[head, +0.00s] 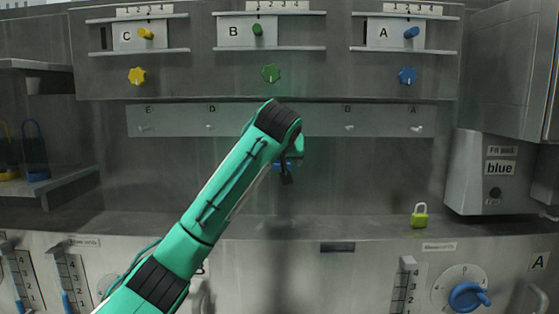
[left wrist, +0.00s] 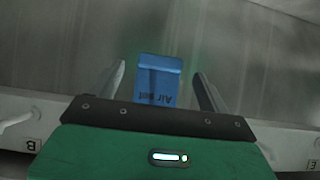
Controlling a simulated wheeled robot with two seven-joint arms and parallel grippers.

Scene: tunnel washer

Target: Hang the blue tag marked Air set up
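The blue tag (left wrist: 160,78), with "Air set" reading upside down, is between the two fingers of my left gripper (left wrist: 163,85) in the left wrist view. A gap shows between the tag and each finger, so the gripper looks open around it. In the head view a bit of the blue tag (head: 281,165) shows by my left gripper (head: 287,172), in front of the back wall below the peg rail (head: 180,118). My wrist hides the rail's middle peg and the tag's upper end. I cannot tell what bears the tag. My right gripper is out of view.
Pegs marked B (head: 349,127) and A (head: 414,127) on the rail are bare, as are those to the left. A green padlock (head: 419,216) stands on the ledge. A grey box marked blue (head: 488,190) juts out at the right. Shelves with padlocks (head: 35,150) stand left.

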